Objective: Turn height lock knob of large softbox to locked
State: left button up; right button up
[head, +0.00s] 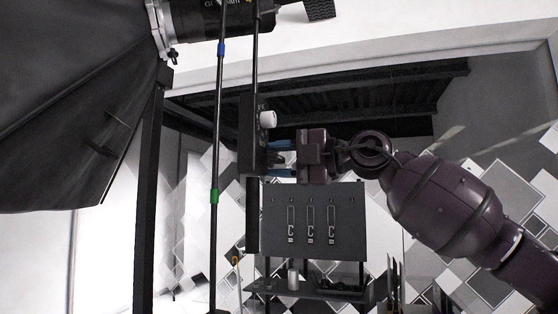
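The large softbox (70,110) fills the left of the head view, with its dark fabric side toward me. A dark block (251,138) sits on the upright pole right of it. A white round knob (267,119) sticks out from the block's right side. My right gripper (279,159) comes in from the right, just below this knob, its blue fingertips at the block. The fingers are apart, one above the other, with something pale between them. I cannot tell whether they press on it. My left gripper is not in view.
A thin pole (217,140) with blue and green bands stands left of the block. A dark post (150,190) stands beside the softbox. Behind my gripper is a grey panel (350,220) with slots, above a shelf (310,289) holding a small cylinder (293,277).

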jog(key=shift+d, duration=0.1)
jog(key=shift+s+d, duration=0.15)
jog(key=shift+d, duration=0.2)
jog(key=b+v, duration=0.2)
jog(key=v, duration=0.7)
jog(key=shift+s+d, duration=0.15)
jog(key=shift+d, duration=0.2)
